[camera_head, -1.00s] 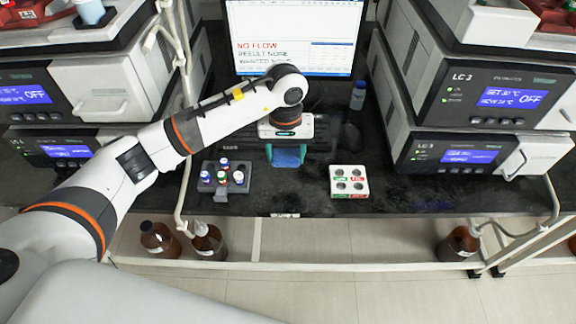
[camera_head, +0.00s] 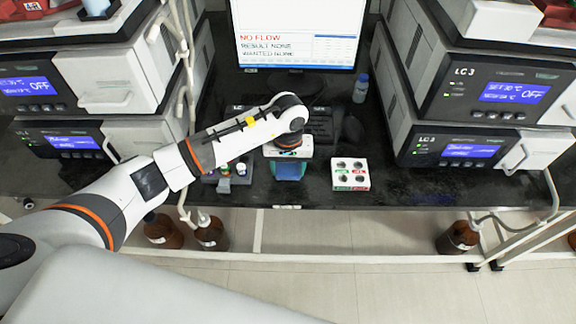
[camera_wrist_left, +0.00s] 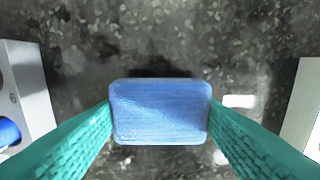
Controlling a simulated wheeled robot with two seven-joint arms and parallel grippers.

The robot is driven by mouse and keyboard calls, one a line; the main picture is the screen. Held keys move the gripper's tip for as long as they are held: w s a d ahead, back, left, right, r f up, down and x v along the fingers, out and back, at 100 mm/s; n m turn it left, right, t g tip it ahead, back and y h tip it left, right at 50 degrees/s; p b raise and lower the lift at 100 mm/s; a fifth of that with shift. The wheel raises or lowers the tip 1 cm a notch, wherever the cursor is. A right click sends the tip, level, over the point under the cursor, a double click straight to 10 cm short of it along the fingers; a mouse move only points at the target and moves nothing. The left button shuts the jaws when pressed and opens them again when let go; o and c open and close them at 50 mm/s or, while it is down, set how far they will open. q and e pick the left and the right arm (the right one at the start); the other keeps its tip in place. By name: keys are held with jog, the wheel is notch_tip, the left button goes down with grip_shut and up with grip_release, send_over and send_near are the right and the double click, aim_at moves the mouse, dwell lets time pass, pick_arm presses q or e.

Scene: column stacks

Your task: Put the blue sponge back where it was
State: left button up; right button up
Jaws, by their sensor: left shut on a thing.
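The blue sponge (camera_head: 288,171) is between the green fingers of my left gripper (camera_head: 288,173), over the dark bench near its front edge. In the left wrist view the sponge (camera_wrist_left: 160,111) fills the gap between the two fingers (camera_wrist_left: 160,118), which touch its left and right ends. A dark shadow shows on the bench beside it; whether the sponge touches the bench I cannot tell. My right gripper is not in view.
A grey vial rack (camera_head: 222,181) stands left of the gripper, partly behind my arm. A white rack with holes (camera_head: 350,180) stands to the right. Behind are a keyboard (camera_head: 322,128), a mouse (camera_head: 351,130) and a monitor (camera_head: 297,35). Instrument stacks flank both sides.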

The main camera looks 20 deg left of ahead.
aim_at(288, 169)
pick_arm(q)
jog(key=o, duration=0.9)
jog(key=shift+o, duration=0.2)
jog(key=shift+r+p, duration=0.25)
jog(key=shift+p, duration=0.15)
jog(key=shift+w+r, duration=0.1)
jog(key=shift+r, duration=0.25)
notch_tip(288, 169, up, 11)
jog(key=b, duration=0.2)
